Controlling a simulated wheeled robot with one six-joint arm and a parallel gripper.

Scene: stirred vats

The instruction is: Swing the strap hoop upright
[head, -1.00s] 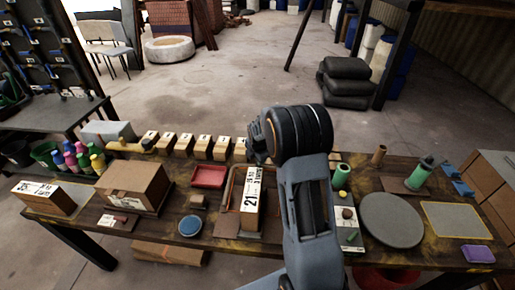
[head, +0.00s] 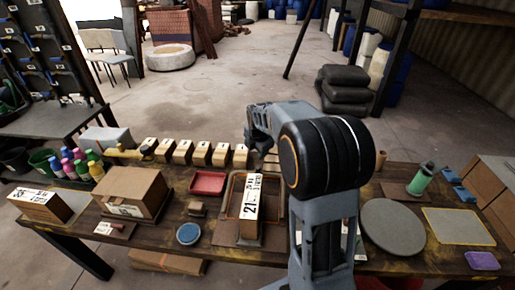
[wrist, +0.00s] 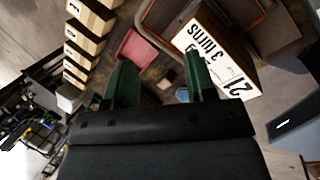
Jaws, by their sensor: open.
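An orange-brown bent bar (head: 231,192), which I take as the strap hoop, lies low around a box labelled 21 (head: 250,197) on the workbench. In the wrist view a curved bar (wrist: 142,30) runs beside the same box (wrist: 217,58); its far part is cut off by the frame edge. My gripper (wrist: 158,78) is open, with two green fingers apart and nothing between them. It is above the bench, apart from the bar. In the head view my arm hides the fingers and the right part of the hoop.
A red tray (head: 208,183) and a blue round dish (head: 188,234) lie left of the box. A row of wooden blocks (head: 201,153) stands along the back. A cardboard box (head: 132,191) is further left.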

